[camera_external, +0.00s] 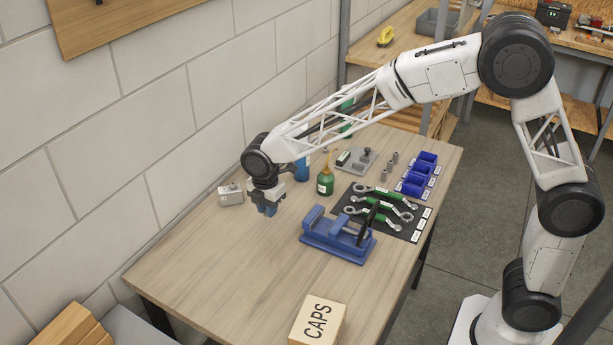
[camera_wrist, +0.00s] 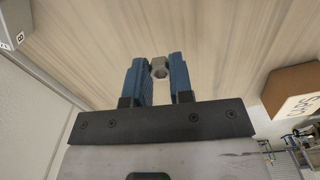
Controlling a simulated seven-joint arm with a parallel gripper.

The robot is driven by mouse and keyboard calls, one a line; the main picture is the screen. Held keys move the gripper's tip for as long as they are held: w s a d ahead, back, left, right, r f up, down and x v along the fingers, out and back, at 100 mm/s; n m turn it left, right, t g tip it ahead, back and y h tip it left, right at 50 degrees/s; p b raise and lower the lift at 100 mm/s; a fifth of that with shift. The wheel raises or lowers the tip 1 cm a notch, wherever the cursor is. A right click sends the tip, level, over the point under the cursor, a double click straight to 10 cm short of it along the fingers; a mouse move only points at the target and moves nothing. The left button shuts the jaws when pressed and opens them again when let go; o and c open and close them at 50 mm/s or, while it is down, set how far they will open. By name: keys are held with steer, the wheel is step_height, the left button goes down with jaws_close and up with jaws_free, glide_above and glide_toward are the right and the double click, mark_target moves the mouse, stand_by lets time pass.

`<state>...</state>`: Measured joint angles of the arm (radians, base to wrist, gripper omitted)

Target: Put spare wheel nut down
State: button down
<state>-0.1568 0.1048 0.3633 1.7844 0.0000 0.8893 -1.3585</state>
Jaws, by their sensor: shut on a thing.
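My gripper (camera_external: 266,207) hangs over the left part of the wooden table in the external view, left of the blue vise. In the wrist view my gripper (camera_wrist: 160,72) has its two blue fingers shut on a small grey hex nut (camera_wrist: 159,68), held near the fingertips. The bare wood tabletop (camera_wrist: 200,30) lies beyond the nut. The gap between nut and tabletop is hard to judge. The nut cannot be made out in the external view.
A blue vise (camera_external: 335,237) stands right of my gripper, with green-handled wrenches (camera_external: 385,203) on a dark mat behind it. A small grey box (camera_external: 231,194) sits left by the wall. A CAPS box (camera_external: 317,320) stands at the front. The table's front left (camera_external: 215,265) is clear.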

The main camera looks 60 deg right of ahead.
steer(key=s+a+r+n, duration=0.1)
steer(key=s+a+n, duration=0.2)
steer(key=s, duration=1)
steer(key=s+a+r+n, duration=0.1)
steer(key=s+a+n, duration=0.3)
steer(key=s, duration=1)
steer(key=s+a+n, duration=0.4)
steer(key=s+n, duration=0.3)
steer(key=s, duration=0.7)
steer(key=shift+a+r, duration=0.25)
steer(key=shift+r, duration=0.15)
steer(key=shift+w+a, duration=0.1)
steer(key=shift+w, duration=0.1)
glide_above(320, 314)
steer(key=shift+f, duration=0.75)
steer(key=shift+f, duration=0.1)
steer(key=shift+f, duration=1.65)
